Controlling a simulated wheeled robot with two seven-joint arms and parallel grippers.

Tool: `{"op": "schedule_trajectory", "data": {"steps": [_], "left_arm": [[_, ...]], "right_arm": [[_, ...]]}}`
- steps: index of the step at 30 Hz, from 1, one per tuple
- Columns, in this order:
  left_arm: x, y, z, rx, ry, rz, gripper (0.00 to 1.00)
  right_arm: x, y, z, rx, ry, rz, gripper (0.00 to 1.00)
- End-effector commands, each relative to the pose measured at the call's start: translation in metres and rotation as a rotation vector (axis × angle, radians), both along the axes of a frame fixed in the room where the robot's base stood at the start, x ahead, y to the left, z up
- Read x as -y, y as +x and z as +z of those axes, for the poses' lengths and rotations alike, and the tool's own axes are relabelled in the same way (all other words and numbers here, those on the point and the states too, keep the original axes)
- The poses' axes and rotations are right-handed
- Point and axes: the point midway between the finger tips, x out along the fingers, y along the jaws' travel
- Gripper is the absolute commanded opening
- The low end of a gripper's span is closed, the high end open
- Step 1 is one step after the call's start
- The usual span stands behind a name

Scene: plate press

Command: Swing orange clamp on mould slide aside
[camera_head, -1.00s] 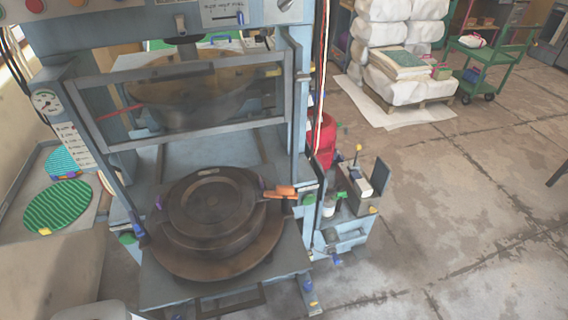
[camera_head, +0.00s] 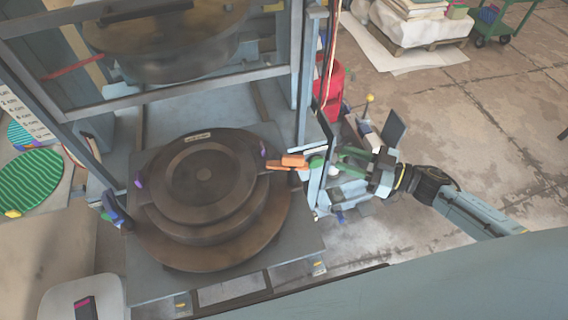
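The orange clamp (camera_head: 292,162) sits at the right edge of the round brown mould (camera_head: 205,185). It points left onto the mould's rim, with a green part (camera_head: 316,162) just right of it. The mould lies on the grey slide plate (camera_head: 290,262) in front of the press. My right gripper (camera_head: 341,162) comes in from the right, to the right of the clamp and apart from it. Its two greenish fingers look spread with a gap between them. Part of it overlaps the caddy behind it. My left gripper is not in view.
A blue upright post (camera_head: 303,85) and a red container (camera_head: 330,90) stand behind the clamp. A blue handle (camera_head: 116,212) is at the slide's left side. A green ribbed disc (camera_head: 30,180) lies at the far left. Open concrete floor (camera_head: 480,130) is on the right.

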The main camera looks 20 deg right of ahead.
Motion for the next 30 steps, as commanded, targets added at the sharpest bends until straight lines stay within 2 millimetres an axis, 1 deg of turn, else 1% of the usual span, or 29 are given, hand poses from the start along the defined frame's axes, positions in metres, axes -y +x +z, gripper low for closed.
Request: {"op": "schedule_trajectory", "data": {"steps": [1, 3, 7, 10, 13, 24, 27, 30], "left_arm": [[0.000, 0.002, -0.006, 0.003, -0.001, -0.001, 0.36], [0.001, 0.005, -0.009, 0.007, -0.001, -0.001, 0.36], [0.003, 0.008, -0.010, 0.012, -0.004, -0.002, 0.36], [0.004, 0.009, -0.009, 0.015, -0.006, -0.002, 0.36], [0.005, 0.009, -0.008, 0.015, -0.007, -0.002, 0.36], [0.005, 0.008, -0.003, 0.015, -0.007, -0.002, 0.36], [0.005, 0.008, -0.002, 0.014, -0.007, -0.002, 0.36], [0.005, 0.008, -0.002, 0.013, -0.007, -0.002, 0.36]], "right_arm": [[-0.010, -0.008, 0.018, 0.020, 0.008, 0.106, 0.35], [-0.022, -0.020, 0.038, 0.024, 0.019, 0.225, 0.35], [-0.033, -0.036, 0.055, 0.014, 0.025, 0.347, 0.35], [-0.041, -0.037, 0.059, 0.011, 0.026, 0.372, 0.35], [-0.054, -0.033, 0.060, 0.013, 0.028, 0.371, 0.35], [-0.127, -0.008, 0.060, 0.013, 0.030, 0.367, 0.35], [-0.142, -0.004, 0.060, 0.012, 0.030, 0.366, 0.35], [-0.152, 0.000, 0.059, 0.012, 0.029, 0.366, 0.35]]}}
